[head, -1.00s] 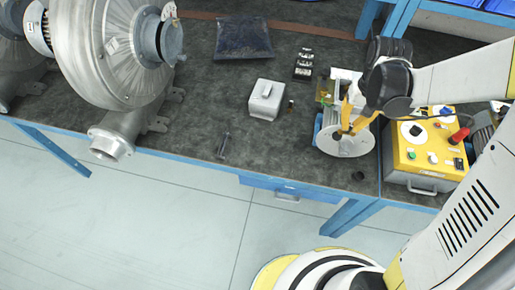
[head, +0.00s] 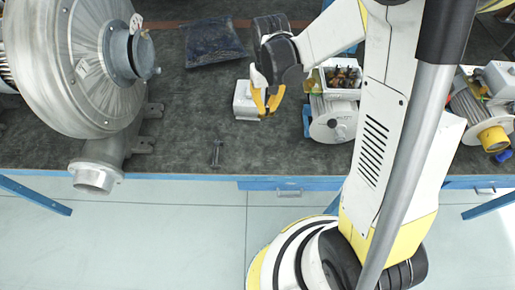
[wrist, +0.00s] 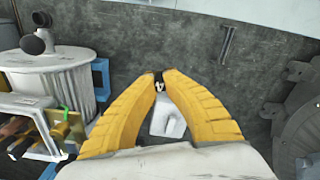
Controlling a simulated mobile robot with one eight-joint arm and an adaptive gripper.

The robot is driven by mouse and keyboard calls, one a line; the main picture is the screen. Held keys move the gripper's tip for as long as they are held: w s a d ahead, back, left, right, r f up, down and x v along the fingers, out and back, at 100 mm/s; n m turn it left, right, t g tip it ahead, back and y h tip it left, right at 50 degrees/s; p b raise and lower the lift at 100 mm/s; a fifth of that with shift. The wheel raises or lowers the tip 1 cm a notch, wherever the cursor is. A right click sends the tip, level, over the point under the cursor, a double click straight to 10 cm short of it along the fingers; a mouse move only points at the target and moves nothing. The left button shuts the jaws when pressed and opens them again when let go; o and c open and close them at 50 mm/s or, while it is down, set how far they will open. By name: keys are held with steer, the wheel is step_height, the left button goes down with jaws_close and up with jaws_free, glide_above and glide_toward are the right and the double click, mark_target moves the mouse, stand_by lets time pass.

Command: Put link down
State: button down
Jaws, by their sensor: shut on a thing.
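My gripper (head: 266,108) is in front of the small white box (head: 241,103) on the dark bench in the head view. In the wrist view its yellow fingers (wrist: 158,80) converge and are shut on a small dark piece with a white mark, the link (wrist: 158,86). Most of the link is hidden by the fingertips, and I cannot make it out in the head view. The white box (wrist: 167,122) shows between the fingers in the wrist view, beyond the link. I cannot tell how high the link is above the bench.
A large silver blower (head: 70,70) stands at the left. A dark bag (head: 214,45) lies at the back, and a thin metal piece (head: 217,153) near the front edge. Bare bench lies around the metal piece.

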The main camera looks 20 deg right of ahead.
mark_target(267, 115)
step_height(267, 115, down, 6)
steer(key=b, duration=0.5)
steer(key=shift+s, duration=0.15)
steer(key=shift+d+f+b, duration=0.25)
steer(key=shift+f+b, duration=0.05)
steer(key=shift+b, duration=0.05)
steer(key=s+d+f+n, duration=0.1)
steer(key=s+d+n, duration=0.3)
steer(key=d+n, duration=0.85)
steer(key=shift+n, duration=0.95)
steer(key=w+a+f+b, duration=0.1)
steer(key=a+f, duration=0.1)
steer(key=a, duration=0.2)
steer(key=w+a+f+b, duration=0.1)
steer(key=a+f, duration=0.1)
steer(key=a, duration=0.2)
steer(key=w+a+f+b, duration=0.1)
steer(key=a+f, duration=0.2)
steer(key=a, duration=0.2)
steer(key=shift+w, duration=0.25)
steer(key=shift+f+b, duration=1.25)
steer(key=shift+f, duration=0.7)
